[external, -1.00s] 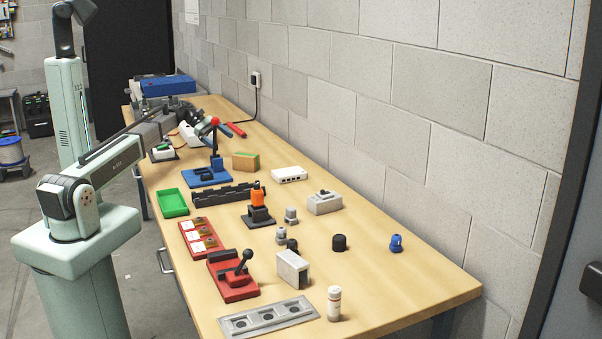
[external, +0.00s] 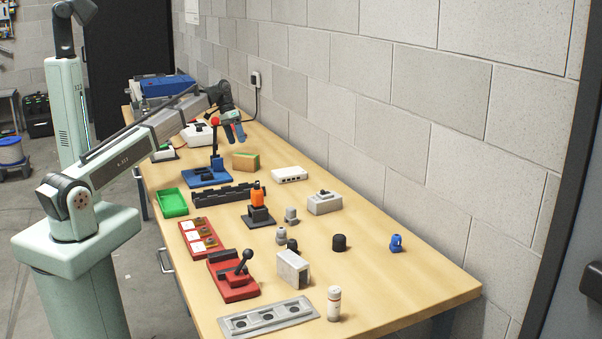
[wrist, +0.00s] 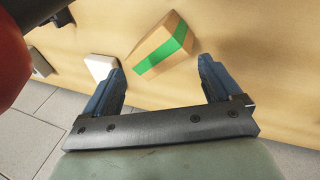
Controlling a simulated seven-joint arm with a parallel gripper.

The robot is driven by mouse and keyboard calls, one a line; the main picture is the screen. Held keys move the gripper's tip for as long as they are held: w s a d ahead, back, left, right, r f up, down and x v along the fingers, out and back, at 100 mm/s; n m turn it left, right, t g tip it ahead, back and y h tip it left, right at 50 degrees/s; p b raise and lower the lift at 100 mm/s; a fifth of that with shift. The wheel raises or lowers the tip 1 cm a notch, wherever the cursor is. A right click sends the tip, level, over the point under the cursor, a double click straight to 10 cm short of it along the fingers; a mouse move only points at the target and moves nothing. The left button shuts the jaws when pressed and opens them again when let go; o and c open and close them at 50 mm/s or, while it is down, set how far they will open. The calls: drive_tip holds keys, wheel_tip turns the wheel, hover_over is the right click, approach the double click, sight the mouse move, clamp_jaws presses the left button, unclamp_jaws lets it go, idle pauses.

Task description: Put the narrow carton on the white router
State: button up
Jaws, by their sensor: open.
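The narrow carton (external: 245,162) is a brown box with a green stripe, lying on the bench beyond the middle. In the wrist view the carton (wrist: 160,46) lies ahead of the gap between my fingers, turned at an angle. The white router (external: 290,174) is a flat white box to the right of the carton, on the bare bench top; a white shape by the left finger in the wrist view (wrist: 101,67) looks like it. My gripper (external: 234,133) is open and empty, pointing down with blue fingers, above the bench and behind the carton in the external view.
A blue-based lever with a red knob (external: 215,122) stands close to my gripper; a red shape (wrist: 12,60) fills the wrist view's left edge. A black rack (external: 226,194), green tray (external: 172,202) and grey switch box (external: 324,203) are nearby. The block wall borders the bench's right side.

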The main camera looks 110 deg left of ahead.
sight(247, 154)
drive_tip(key=w+r+m+g, duration=0.1)
drive_tip(key=m, duration=0.1)
drive_tip(key=w+m+g, duration=0.1)
drive_tip(key=m, duration=0.2)
drive_tip(key=w+r+m, duration=0.1)
drive_tip(key=m, duration=0.1)
drive_tip(key=shift+r+m+g, duration=0.3)
drive_tip(key=shift+r+g, duration=0.05)
drive_tip(key=shift+g, duration=0.05)
drive_tip(key=f+m, duration=0.1)
drive_tip(key=f, duration=0.1)
drive_tip(key=f+m, duration=0.1)
drive_tip(key=f, duration=0.1)
drive_tip(key=w+f+m+g, duration=0.1)
drive_tip(key=f, duration=0.2)
drive_tip(key=shift+w+d+m+y, duration=0.1)
drive_tip(key=shift+m+y, duration=0.2)
drive_tip(key=shift+y, duration=0.1)
drive_tip(key=shift+w+f, duration=0.15)
drive_tip(key=shift+f, duration=1.2)
drive_tip(key=shift+w+f, duration=0.15)
drive_tip(key=shift+f, duration=1.15)
drive_tip(key=shift+r, duration=0.1)
drive_tip(key=c, duration=1.3)
